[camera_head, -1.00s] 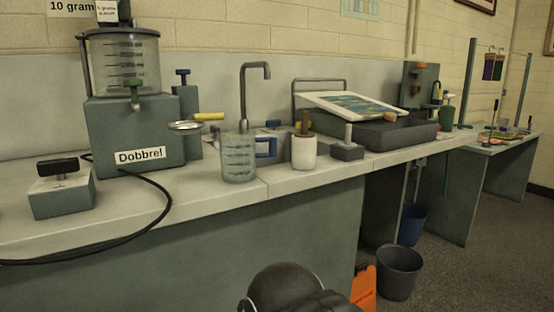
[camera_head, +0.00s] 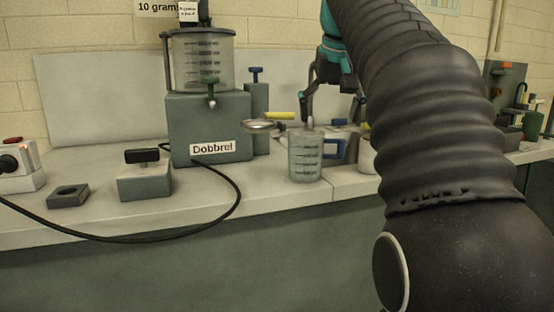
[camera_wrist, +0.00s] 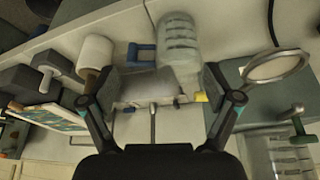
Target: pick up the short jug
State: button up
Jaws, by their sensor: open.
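The short jug (camera_head: 305,157) is a clear, graduated measuring jug with a blue handle, standing upright near the front edge of the bench. In the wrist view the jug (camera_wrist: 178,42) shows at the top, with its blue handle on its left side. My gripper (camera_head: 335,112) is open and empty, pointing down above and behind the jug in the head view. In the wrist view my gripper (camera_wrist: 160,82) has its fingers spread, with the jug lying beyond their tips, nearer the right finger. The jug appears clear of both fingers.
A grey dispenser (camera_head: 208,127) labelled "Dobbre!" stands left of the jug, with a round metal strainer (camera_head: 258,126) beside it. A white pot (camera_wrist: 97,52) stands close on the handle side. A black cable (camera_head: 150,239) crosses the bench at left. My arm hides much of the right side.

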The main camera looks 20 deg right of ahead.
aim_at(334, 140)
jog(key=w+d+r, duration=0.2)
jog(key=d+r, duration=0.2)
jog(key=shift+m, duration=0.4)
jog(key=b+x, duration=0.1)
jog(key=x, duration=0.6)
jog(key=shift+d+f, duration=0.1)
jog(key=shift+f, duration=0.3)
jog(key=shift+b+x, duration=1.3)
jog(key=shift+x, duration=1.9)
jog(key=shift+w+r, duration=0.1)
jog(key=shift+r, duration=0.05)
grip_shut()
jog(key=shift+r, duration=0.15)
jog(key=shift+r+p, duration=0.5)
jog(key=shift+r, duration=0.2)
jog(key=shift+s+a+f, duration=0.1)
jog(key=shift+s+a, duration=0.15)
jog(key=s+a+b, duration=0.1)
jog(key=s+a, duration=0.1)
jog(key=s, duration=0.6)
jog(key=s+a+b, duration=0.2)
jog(key=s+a, duration=0.1)
jog(key=s, duration=0.5)
jog(key=shift+s, duration=0.2)
